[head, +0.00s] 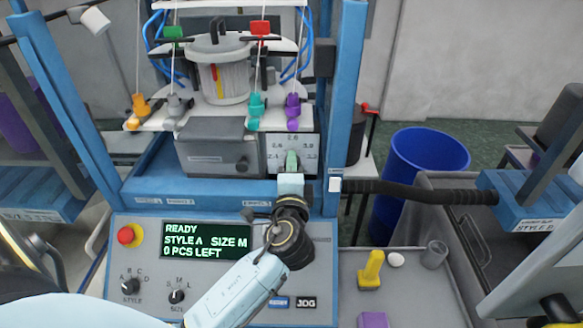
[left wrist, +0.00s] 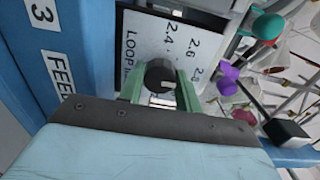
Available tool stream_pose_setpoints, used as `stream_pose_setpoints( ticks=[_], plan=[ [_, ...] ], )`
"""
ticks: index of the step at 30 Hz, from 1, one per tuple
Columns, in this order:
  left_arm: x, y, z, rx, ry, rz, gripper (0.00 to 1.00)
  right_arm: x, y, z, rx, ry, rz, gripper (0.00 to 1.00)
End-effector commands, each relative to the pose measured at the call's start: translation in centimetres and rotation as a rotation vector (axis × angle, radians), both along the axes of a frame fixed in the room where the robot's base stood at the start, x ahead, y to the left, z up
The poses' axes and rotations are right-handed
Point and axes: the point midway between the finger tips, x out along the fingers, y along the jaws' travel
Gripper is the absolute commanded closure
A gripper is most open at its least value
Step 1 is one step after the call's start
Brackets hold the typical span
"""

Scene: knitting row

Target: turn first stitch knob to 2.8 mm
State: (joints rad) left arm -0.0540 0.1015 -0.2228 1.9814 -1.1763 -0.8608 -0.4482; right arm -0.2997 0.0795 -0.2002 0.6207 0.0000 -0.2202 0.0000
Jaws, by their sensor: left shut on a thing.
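The stitch knob (left wrist: 161,74) is a dark round knob on a pale dial plate (left wrist: 148,38), lettered with "LOOP" and marks such as 2.4 and 2.6, in the left wrist view. In the head view the plate (head: 309,143) sits on the machine front, right of a grey box. My left gripper (head: 292,162) reaches up to it from below. Its green fingers (left wrist: 160,88) are shut on the knob, one on each side. The knob is hidden behind the gripper in the head view, and I cannot read its setting. My right gripper is not in view.
The control panel (head: 137,217) below has a red button (head: 126,236), a display (head: 206,241) reading READY, STYLE A, SIZE M, 0 PCS LEFT, and two selector knobs. Yarn feeders and cones stand above. A blue post (head: 345,100) is close on the right. A blue bin (head: 425,150) stands behind.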

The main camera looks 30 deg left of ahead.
Motion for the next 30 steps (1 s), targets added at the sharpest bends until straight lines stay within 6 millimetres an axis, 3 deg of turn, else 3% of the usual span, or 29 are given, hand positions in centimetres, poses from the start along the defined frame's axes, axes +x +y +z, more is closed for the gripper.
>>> stream_pose_setpoints(
  ticks=[2, 3, 8, 20, 30],
  plan=[
    [0.0, -0.1, 0.0, -0.001, -0.001, -0.003, 0.89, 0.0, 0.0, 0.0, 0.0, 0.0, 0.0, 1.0],
    [0.0, -0.1, 0.0, -0.001, -0.001, -0.003, 0.65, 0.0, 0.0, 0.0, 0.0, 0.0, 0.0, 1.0],
    [0.0, -0.1, 0.0, -0.001, -0.001, -0.002, 0.45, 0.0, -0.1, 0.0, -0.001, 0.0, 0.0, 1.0],
    [-0.8, -0.5, -0.2, -0.002, 0.0, -0.002, 0.45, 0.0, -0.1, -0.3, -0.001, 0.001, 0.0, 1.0],
    [-6.8, -4.2, -0.4, -0.006, 0.002, -0.002, 0.45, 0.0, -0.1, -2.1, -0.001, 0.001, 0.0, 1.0]
  ],
)
